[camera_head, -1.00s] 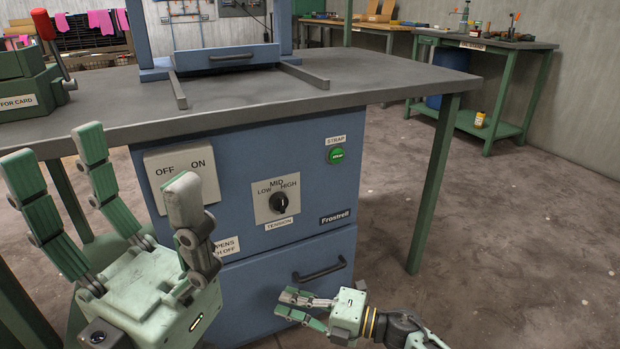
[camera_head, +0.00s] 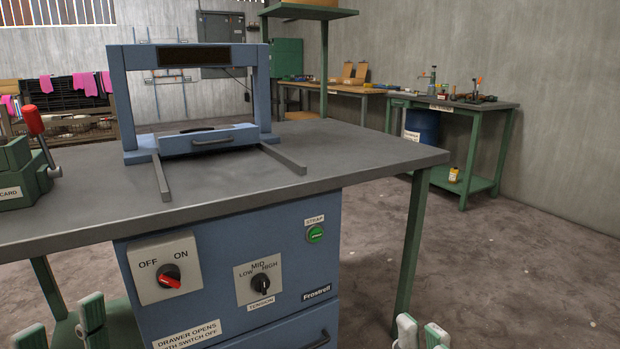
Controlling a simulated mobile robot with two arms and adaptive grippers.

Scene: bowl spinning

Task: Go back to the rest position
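My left gripper (camera_head: 62,326) shows only as green fingertips at the bottom left edge, spread apart with nothing between them. My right gripper (camera_head: 421,335) shows only as fingertips at the bottom edge, right of the blue strapping machine (camera_head: 215,265); a gap shows between them and they hold nothing visible. The palms and arms of both are out of frame. The machine's red OFF/ON switch (camera_head: 169,276), its black tension knob (camera_head: 261,284) and its green strap button (camera_head: 315,234) are all clear of my grippers.
The grey tabletop (camera_head: 350,155) carries a blue frame (camera_head: 119,95). A green box (camera_head: 20,178) with a red-handled lever (camera_head: 35,122) stands at the left. A drawer handle (camera_head: 318,341) is low on the machine. Open floor (camera_head: 520,275) lies right of the table leg (camera_head: 411,250).

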